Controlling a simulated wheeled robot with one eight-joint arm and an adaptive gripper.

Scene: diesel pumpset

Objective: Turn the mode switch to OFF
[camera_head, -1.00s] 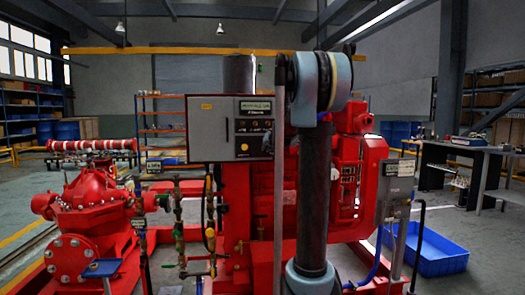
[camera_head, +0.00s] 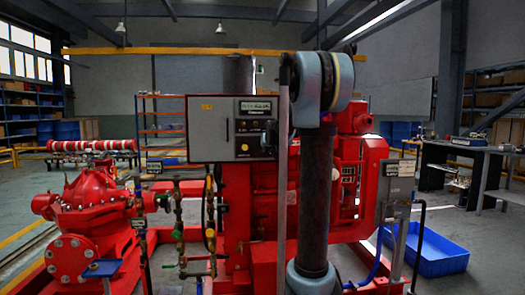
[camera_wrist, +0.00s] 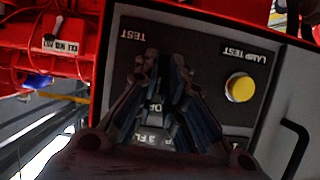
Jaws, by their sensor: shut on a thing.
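The grey control panel (camera_head: 215,128) is upright on the red pumpset in the head view. In the wrist view its dark face appears upside down, with a yellow button (camera_wrist: 240,87) under a LAMP TEST label (camera_wrist: 244,53). My gripper (camera_wrist: 165,75) is at the panel face, left of the yellow button, with its fingers closed around the mode switch. The fingers hide most of the switch, so I cannot tell its exact angle. A partly covered label reading "OF" (camera_wrist: 155,107) shows between the fingers.
A black bent handle (camera_wrist: 289,150) is at the lower right of the wrist view. Valves and pipes (camera_head: 180,225) stand below the panel, and the red pump (camera_head: 90,205) is at left. A blue bin (camera_head: 430,250) lies on the floor at right.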

